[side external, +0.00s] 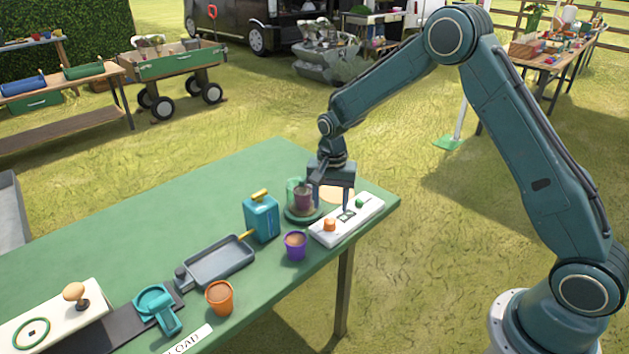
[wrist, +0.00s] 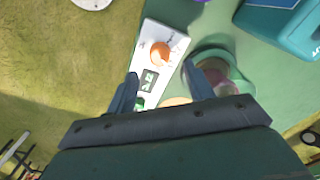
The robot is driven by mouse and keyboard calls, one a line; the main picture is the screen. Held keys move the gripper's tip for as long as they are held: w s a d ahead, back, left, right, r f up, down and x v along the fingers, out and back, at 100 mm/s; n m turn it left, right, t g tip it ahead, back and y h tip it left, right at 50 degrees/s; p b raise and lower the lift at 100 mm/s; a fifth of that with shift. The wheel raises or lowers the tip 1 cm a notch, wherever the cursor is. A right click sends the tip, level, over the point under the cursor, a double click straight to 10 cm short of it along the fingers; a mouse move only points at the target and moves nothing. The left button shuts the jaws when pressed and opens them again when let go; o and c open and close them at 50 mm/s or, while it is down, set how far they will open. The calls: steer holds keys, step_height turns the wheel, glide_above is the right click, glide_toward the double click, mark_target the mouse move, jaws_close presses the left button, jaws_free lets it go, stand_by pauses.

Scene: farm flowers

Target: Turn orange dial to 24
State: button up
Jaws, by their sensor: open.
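The orange dial (side external: 330,224) sits at the near end of a white control panel (side external: 366,218) on the green table. In the wrist view the orange dial (wrist: 160,54) lies just beyond my fingertips, with marks around it. A small dark display (wrist: 148,80) is beside it; I cannot read its digits surely. A green knob (side external: 361,203) is at the panel's other end. My gripper (side external: 331,206) is open and points down above the panel area. In the wrist view my gripper (wrist: 160,76) has its fingers apart, with nothing held between them.
A clear green-tinted container (side external: 293,190) with a purple pot stands close beside my gripper. A purple pot (side external: 295,246), a teal can (side external: 261,218), a grey tray (side external: 218,262) and an orange pot (side external: 219,298) stand farther left. The table's back left is clear.

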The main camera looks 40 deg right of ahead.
mark_target(331, 220)
step_height(331, 220, up, 8)
steer(key=shift+r, duration=0.2)
stand_by(0.3)
steer(key=shift+r, duration=0.1)
steer(key=s+a+r+n+t, duration=0.25)
steer(key=s+r+n, duration=0.25)
steer(key=s+r, duration=0.95)
steer(key=s+r+n+t, duration=0.1)
steer(key=s+n+t, duration=0.2)
steer(key=s, duration=1.4)
steer(key=n, duration=0.3)
steer(key=shift+s+r, duration=0.2)
steer(key=shift+s, duration=0.05)
